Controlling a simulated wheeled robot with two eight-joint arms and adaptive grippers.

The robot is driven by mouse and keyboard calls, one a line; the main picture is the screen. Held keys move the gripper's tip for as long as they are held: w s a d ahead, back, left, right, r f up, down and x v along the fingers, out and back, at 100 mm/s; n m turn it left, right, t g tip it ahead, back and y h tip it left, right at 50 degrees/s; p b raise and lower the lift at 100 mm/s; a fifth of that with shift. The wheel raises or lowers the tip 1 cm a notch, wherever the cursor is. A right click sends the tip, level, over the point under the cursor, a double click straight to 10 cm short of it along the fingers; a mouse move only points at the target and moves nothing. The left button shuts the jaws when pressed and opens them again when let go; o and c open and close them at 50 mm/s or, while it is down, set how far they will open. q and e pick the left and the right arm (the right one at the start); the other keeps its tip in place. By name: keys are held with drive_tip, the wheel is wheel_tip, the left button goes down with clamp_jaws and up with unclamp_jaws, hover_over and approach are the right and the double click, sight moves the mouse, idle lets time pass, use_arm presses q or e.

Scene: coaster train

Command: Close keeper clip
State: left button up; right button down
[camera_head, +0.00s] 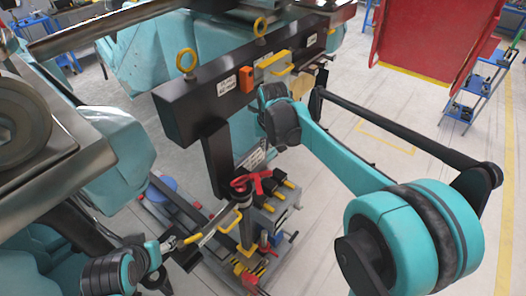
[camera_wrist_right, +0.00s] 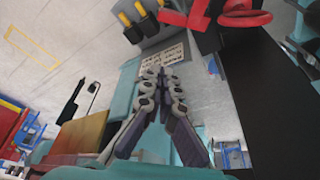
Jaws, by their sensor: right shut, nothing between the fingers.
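A metal bracket with a yellow bar (camera_head: 274,64), perhaps the keeper clip, is on the face of the black beam (camera_head: 190,105), right of an orange block (camera_head: 246,79). I cannot tell whether it is open or shut. My right wrist is just below it in the head view and hides the fingertips. In the right wrist view my right gripper (camera_wrist_right: 160,74) is shut and empty, its fingertips in front of a white printed label (camera_wrist_right: 172,56).
Two yellow eye bolts top the beam; one (camera_head: 186,60) is at left. A red-handled part (camera_head: 256,184) and yellow-handled tools (camera_head: 283,180) are below. A red panel (camera_head: 435,35) and blue cart (camera_head: 475,85) stand right. Open floor lies between beam and cart.

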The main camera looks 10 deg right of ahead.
wheel_tip(320, 180, down, 9)
drive_tip(key=b, duration=0.1)
drive_tip(key=shift+s+b, duration=0.35)
drive_tip(key=shift+s, duration=0.1)
drive_tip(key=shift+s, duration=0.1)
